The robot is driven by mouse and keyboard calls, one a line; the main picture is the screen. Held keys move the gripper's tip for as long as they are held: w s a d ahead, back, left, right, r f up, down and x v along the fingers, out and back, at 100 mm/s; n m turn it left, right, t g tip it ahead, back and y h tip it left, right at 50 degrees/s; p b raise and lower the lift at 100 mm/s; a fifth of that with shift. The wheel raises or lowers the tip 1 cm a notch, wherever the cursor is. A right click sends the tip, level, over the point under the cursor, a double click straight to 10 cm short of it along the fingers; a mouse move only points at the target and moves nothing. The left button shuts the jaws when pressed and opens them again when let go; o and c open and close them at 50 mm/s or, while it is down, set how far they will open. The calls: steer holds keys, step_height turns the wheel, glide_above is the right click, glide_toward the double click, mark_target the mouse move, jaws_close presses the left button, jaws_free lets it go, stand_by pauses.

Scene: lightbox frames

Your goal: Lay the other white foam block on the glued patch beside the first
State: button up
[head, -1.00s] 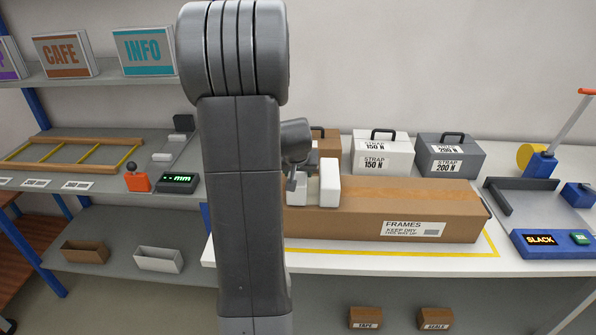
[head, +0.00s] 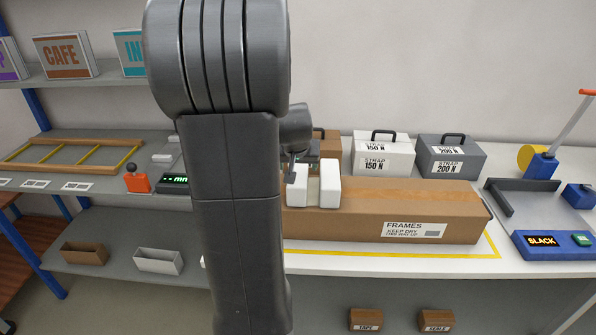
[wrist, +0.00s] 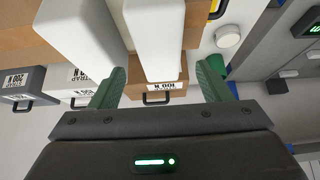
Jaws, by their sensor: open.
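Two white foam blocks lie side by side on top of the long brown FRAMES box (head: 360,224), a narrow gap between them. The right block (head: 330,183) is clear of my gripper; it also shows in the wrist view (wrist: 72,30). The left block (head: 298,188) is beside my gripper (head: 291,176). In the wrist view my gripper (wrist: 160,88) is open, its green fingers either side of that block (wrist: 156,38) and apart from it. The glued patch cannot be made out; the blocks and my arm hide part of the box top.
Strap cases, white (head: 383,154) and grey (head: 451,157), stand behind the box. A blue tensioning device (head: 550,243) reading SLACK is at the right. A shelf with a wooden frame (head: 75,152) is at the left. Yellow tape (head: 400,254) marks the bench before the box.

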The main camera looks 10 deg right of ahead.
steer(key=v, duration=0.6)
steer(key=shift+r, duration=0.2)
